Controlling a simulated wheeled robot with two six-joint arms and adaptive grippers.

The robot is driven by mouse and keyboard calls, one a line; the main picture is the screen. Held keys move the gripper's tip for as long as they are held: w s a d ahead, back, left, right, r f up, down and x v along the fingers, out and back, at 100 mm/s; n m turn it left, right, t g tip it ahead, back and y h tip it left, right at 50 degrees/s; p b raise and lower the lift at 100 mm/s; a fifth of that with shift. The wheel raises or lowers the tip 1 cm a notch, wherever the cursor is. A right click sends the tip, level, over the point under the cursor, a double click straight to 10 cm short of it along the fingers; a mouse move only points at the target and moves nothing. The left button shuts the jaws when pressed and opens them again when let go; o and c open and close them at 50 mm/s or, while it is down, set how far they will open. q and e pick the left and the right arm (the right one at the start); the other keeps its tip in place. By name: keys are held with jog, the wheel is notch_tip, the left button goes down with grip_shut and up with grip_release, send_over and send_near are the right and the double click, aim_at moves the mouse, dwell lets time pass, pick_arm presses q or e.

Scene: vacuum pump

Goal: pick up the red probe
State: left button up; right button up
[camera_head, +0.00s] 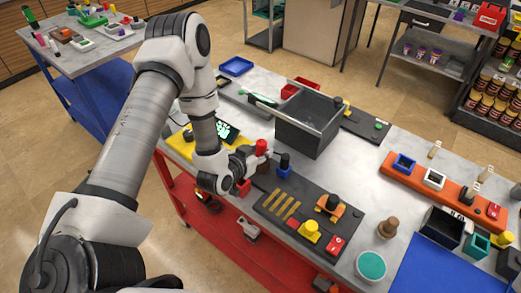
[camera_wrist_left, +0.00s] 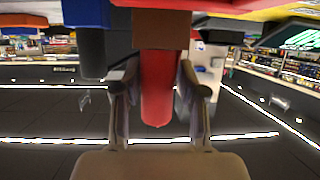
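The red probe (camera_head: 261,147) stands upright at the middle of the workbench, its lower end at a small brown block. In the left wrist view the red probe (camera_wrist_left: 159,88) hangs inverted between my two fingers, with the brown block (camera_wrist_left: 160,29) at its end. My left gripper (camera_head: 251,157) reaches in from the left at the probe's height. In the left wrist view my left gripper (camera_wrist_left: 159,75) has its fingertips against both sides of the probe. The gripper hides part of the brown block in the head view. My right gripper does not show.
A black cylinder in a blue base (camera_head: 284,163) stands just right of the probe. A grey open bin (camera_head: 308,130) is behind it. A dark board (camera_head: 270,212) with yellow strips lies in front. A tablet (camera_head: 226,130) is behind my wrist.

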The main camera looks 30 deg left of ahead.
pick_arm(q)
jog(key=shift+w, duration=0.1)
grip_shut()
jog(key=shift+d, duration=0.2)
jog(key=shift+a, duration=0.15)
